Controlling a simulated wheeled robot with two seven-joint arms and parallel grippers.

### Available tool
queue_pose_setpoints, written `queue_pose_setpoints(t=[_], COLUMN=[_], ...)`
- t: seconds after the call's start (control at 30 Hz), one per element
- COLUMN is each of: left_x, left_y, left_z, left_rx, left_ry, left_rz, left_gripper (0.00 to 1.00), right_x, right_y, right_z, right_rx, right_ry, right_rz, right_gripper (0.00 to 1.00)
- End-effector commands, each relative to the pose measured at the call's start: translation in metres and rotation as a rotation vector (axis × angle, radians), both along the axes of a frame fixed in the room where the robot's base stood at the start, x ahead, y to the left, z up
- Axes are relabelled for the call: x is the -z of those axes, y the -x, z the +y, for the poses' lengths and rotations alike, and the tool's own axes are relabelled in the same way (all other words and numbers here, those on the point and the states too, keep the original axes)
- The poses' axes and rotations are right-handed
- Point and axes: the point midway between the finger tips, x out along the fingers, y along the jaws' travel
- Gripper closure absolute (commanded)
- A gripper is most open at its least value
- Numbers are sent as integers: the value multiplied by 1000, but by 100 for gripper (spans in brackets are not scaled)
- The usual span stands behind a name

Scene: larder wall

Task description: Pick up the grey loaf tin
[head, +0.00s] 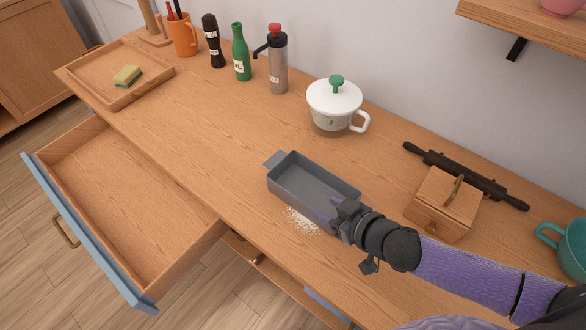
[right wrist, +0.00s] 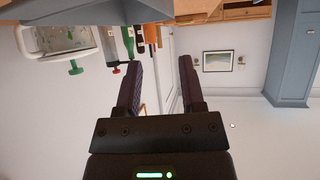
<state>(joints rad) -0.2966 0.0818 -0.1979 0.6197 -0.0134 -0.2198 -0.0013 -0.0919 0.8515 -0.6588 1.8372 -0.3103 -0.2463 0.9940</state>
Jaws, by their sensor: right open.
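The grey loaf tin (head: 300,180) stands upright on the wooden counter, empty, with a flat tab handle at its far left end. My right gripper (head: 328,212) is at the tin's near right side, its fingers over or beside the near wall; I cannot tell whether they touch it. In the right wrist view the gripper (right wrist: 160,85) is open, with nothing seen held between its fingers. A grey surface, probably the tin (right wrist: 85,14), shows at the top of that view. My right gripper and wrist hide the tin's near right corner. My left gripper is not in view.
White crumbs or powder (head: 300,220) lie before the tin. A lidded white pot (head: 333,105) stands behind it; a wooden box (head: 440,205) and dark rolling pin (head: 465,175) lie right. An open drawer (head: 125,200) juts out left. The counter left of the tin is clear.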

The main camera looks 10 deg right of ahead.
Motion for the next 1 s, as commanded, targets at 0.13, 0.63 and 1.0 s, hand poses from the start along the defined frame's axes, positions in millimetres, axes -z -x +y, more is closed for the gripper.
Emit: queue_pose_setpoints(t=[0.13, 0.63, 1.0], left_x=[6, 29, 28], left_y=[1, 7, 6], left_z=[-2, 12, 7], left_rx=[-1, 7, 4], left_ry=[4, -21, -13], left_rz=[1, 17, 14], left_gripper=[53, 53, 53], right_x=[12, 58, 57], right_y=[-20, -71, -70], right_z=[10, 39, 39], right_rx=[-9, -7, -7], right_ry=[-6, -5, -5], right_rz=[-4, -1, 0], right_gripper=[50, 50, 94])
